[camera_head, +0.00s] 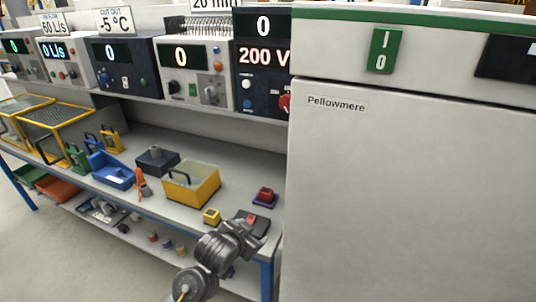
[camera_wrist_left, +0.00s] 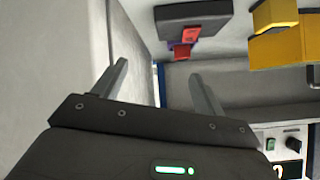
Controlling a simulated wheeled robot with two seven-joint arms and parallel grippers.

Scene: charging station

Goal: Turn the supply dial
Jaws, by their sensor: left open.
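A dark supply unit reading 0 and 200 V (camera_head: 262,57) stands on the upper shelf against the white cabinet. A red dial (camera_head: 284,102) sits at its lower right, partly cut off by the cabinet edge. No readable label tells me this is the supply dial. My left gripper (camera_head: 254,226) is low at the bench's front right corner, well below and apart from the dial. In the left wrist view its two fingers (camera_wrist_left: 159,72) are spread with nothing between them. My right gripper is out of view.
The tall white Pellowmere cabinet (camera_head: 410,190) with a green switch (camera_head: 384,50) blocks the right side. The bench holds a yellow bin (camera_head: 191,188), a blue tray (camera_head: 112,172) and a red block (camera_head: 265,194).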

